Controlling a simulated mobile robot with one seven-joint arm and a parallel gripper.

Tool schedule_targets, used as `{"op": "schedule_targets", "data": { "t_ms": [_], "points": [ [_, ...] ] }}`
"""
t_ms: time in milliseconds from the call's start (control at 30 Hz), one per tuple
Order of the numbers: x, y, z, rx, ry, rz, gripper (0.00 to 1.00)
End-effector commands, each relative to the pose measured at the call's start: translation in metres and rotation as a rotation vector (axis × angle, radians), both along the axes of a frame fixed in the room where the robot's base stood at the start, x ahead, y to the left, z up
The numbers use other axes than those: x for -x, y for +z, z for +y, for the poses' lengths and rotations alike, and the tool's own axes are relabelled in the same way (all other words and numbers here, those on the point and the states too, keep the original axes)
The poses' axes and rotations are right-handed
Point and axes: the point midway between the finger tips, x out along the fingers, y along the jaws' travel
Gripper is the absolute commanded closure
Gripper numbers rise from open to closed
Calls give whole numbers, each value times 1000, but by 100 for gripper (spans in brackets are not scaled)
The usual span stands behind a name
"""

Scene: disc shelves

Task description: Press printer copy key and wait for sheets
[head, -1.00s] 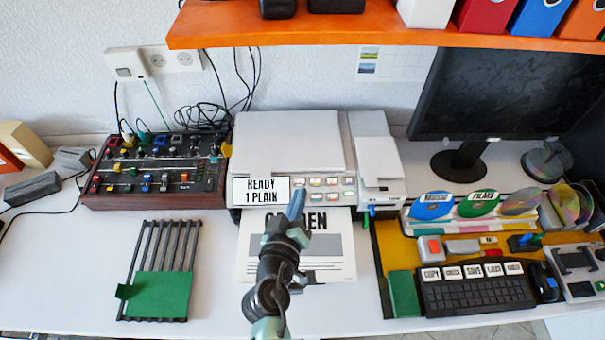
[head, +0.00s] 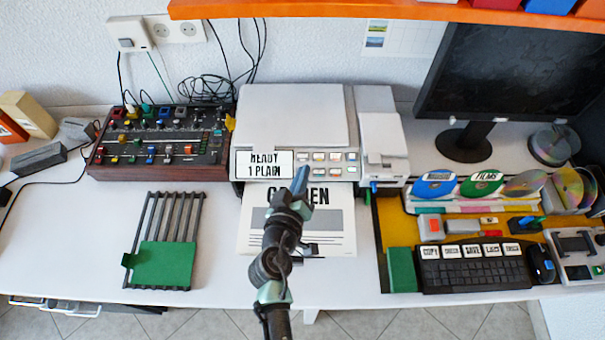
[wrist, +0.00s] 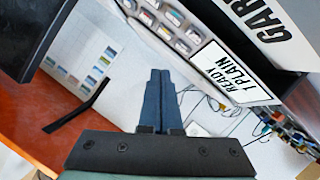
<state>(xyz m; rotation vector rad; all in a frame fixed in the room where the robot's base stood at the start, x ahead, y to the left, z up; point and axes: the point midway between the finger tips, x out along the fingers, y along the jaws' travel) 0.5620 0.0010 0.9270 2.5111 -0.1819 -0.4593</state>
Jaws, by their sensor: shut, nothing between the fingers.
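The printer (head: 292,118) stands at the back middle of the desk, with a grey-white lid and a sign (head: 265,164) reading "READY 1 PLAIN". Its small keys (head: 327,162) sit in two rows right of the sign; which one is the copy key I cannot read. A printed sheet (head: 330,240) with large letters lies in front of the printer, partly hidden by my arm. My gripper (head: 301,178) is shut and empty, its blue fingers just in front of the printer's front panel. In the wrist view the shut fingers (wrist: 158,98) show near the sign (wrist: 232,76) and keys (wrist: 165,22), apart from them.
A mixer (head: 160,145) and a dark rack with a green plate (head: 165,263) are at left. At right are a keyboard (head: 475,270), disc holders (head: 470,195) and a monitor (head: 490,80). An orange shelf (head: 350,8) hangs above.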

Motion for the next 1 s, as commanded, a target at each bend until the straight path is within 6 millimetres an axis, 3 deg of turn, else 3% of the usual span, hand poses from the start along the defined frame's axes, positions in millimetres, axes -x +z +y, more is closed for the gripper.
{"op": "schedule_targets", "data": {
  "t_ms": [100, 400, 1000],
  "points": [
    [-10, -22, 0, -2, -1, 0, 100],
    [-25, -49, 0, -2, 0, -1, 100],
    [-28, -51, 0, -1, 0, 0, 100]
  ]
}}
